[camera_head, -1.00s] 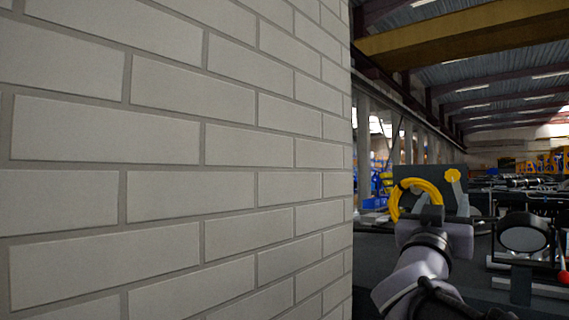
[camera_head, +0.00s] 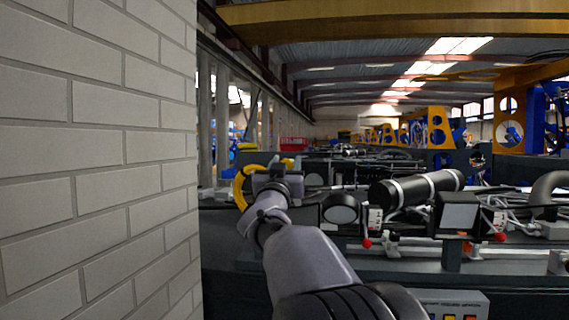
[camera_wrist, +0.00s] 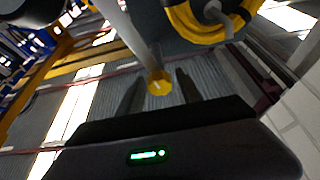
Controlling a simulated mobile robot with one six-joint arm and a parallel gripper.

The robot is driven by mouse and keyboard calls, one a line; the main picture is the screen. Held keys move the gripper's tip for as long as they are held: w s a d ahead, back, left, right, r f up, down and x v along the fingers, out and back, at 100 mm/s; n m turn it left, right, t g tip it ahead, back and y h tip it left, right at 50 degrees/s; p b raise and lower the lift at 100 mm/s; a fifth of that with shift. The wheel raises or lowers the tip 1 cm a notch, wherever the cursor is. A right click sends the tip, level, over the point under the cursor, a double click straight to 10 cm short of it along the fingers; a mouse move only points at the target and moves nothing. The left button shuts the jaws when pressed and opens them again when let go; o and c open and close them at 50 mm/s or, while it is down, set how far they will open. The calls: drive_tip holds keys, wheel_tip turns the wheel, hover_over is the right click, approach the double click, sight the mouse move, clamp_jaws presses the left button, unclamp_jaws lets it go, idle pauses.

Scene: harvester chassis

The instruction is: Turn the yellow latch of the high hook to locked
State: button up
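A yellow knob, which looks like the latch (camera_wrist: 158,82), shows in the wrist view at the end of a pale grey bar. My gripper (camera_wrist: 159,92) is open, with one dark finger on each side of the knob in the picture. I cannot tell whether the fingers touch it or how deep it lies between them. In the head view my gripper (camera_head: 272,172) is beside a yellow ring or coil (camera_head: 242,187) and partly hides it. A small yellow patch (camera_head: 287,162) shows just behind the gripper. The coil (camera_wrist: 203,25) also shows at the top of the wrist view.
A white brick wall (camera_head: 100,160) stands close on the left. On the right lie dark chassis parts with a black cylinder (camera_head: 415,188), a round lamp (camera_head: 340,208), a square lamp (camera_head: 459,216) and red-tipped levers (camera_head: 367,242). A control box (camera_head: 455,303) sits low in front.

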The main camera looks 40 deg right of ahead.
clamp_jaws()
idle(1.2)
